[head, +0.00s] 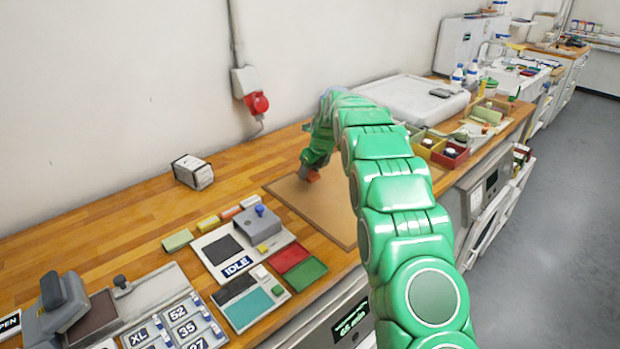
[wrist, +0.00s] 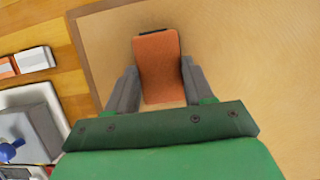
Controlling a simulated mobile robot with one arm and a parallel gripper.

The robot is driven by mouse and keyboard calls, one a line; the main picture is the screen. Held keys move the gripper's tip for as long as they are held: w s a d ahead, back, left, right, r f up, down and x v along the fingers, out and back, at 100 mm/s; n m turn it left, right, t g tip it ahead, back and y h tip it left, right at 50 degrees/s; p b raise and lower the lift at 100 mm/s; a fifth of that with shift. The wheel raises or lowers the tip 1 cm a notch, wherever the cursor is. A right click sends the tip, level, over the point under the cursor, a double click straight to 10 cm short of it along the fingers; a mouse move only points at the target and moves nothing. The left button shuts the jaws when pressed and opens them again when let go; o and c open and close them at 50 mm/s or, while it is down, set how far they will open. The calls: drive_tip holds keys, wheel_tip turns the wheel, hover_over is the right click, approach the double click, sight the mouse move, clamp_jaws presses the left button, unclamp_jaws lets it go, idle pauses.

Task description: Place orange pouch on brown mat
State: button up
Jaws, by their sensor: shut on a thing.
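The orange pouch (wrist: 160,62) sits between the two grey fingers of my gripper (wrist: 158,88) in the wrist view. My gripper is shut on it. In the head view a small part of the orange pouch (head: 313,176) shows under my gripper, over the brown mat (head: 290,195). The brown mat fills most of the wrist view (wrist: 240,60) behind the pouch. I cannot tell whether the pouch touches the mat. My green arm hides the right part of the mat in the head view.
A grey device with a blue knob (head: 260,222) and red and green pads (head: 297,264) stand left of and in front of the mat. A white striped box (head: 192,172) is near the wall. A white case (head: 415,98) and small bins (head: 450,153) lie beyond the mat.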

sight(311, 174)
drive_tip(key=shift+f, duration=1.55)
drive_tip(key=shift+f, duration=0.1)
drive_tip(key=o, duration=1.1)
drive_tip(key=shift+w, duration=0.1)
drive_tip(key=v, duration=1.2)
drive_tip(key=s+d+r+n+g+h, duration=0.1)
drive_tip(key=s+d+r+n, duration=0.25)
drive_tip(key=s, duration=0.45)
drive_tip(key=s+d+r+n, duration=0.2)
drive_tip(key=s+r+n, duration=0.15)
drive_tip(key=s, duration=0.35)
drive_tip(key=s+d+n+g, duration=0.1)
drive_tip(key=s+d+n, duration=0.2)
drive_tip(key=s, duration=1.3)
drive_tip(key=s+d+f+n+g+h, duration=0.1)
drive_tip(key=s+d+n, duration=0.3)
drive_tip(key=s+n, duration=0.6)
drive_tip(key=s+d+f+n+g+h, duration=0.1)
drive_tip(key=s+d+n, duration=0.3)
drive_tip(key=s, duration=1.9)
drive_tip(key=shift+f+n+g, duration=0.1)
drive_tip(key=shift+n+g, duration=0.4)
drive_tip(key=shift+n, duration=1)
